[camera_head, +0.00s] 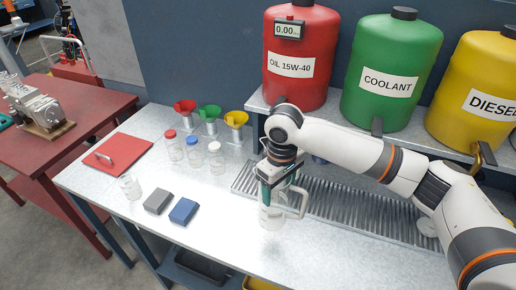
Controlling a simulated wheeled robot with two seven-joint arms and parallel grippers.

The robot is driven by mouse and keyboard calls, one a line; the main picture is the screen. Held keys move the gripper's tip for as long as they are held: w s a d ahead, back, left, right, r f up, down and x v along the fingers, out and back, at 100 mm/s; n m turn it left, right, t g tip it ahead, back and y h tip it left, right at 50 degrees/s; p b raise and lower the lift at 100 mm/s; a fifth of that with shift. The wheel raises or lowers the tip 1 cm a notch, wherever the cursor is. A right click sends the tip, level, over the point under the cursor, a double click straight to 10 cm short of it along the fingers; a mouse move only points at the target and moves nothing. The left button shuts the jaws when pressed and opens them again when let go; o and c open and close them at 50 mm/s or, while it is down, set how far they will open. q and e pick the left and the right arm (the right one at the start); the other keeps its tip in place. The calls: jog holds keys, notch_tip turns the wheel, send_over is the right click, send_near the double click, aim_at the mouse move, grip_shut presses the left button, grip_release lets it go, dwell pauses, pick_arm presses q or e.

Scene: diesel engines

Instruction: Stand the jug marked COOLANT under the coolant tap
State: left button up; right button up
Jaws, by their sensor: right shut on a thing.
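A clear jug (271,217) with a pale handle is at the front edge of the drip grate. My right gripper (277,181) reaches down from above and is shut on the jug. No marking on the jug can be read, and I cannot tell whether its base touches the table. The green tank marked COOLANT (390,83) stands on the shelf behind, and its dark coolant tap (377,127) is at its lower front, to the right of the jug. My left gripper is not in view.
A slatted drip grate (345,204) runs below the shelf, partly behind my right arm. A red oil tank (299,88) and yellow diesel tank (482,100) flank the green one.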

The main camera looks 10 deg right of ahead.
jog(key=shift+s+d+b, duration=0.1)
jog(key=shift+s+b, duration=0.15)
jog(key=shift+b, duration=0.05)
jog(key=s+d+f+m+b, duration=0.2)
jog(key=s+m+b, duration=0.1)
jog(key=s, duration=0.3)
jog(key=s+d+f+m+b, duration=0.1)
jog(key=s+f+m+b, duration=0.2)
jog(key=s, duration=0.3)
jog(key=shift+s+d+f, duration=0.35)
jog(key=shift+s+d, duration=0.05)
jog(key=shift+d, duration=0.1)
jog(key=shift+w, duration=0.1)
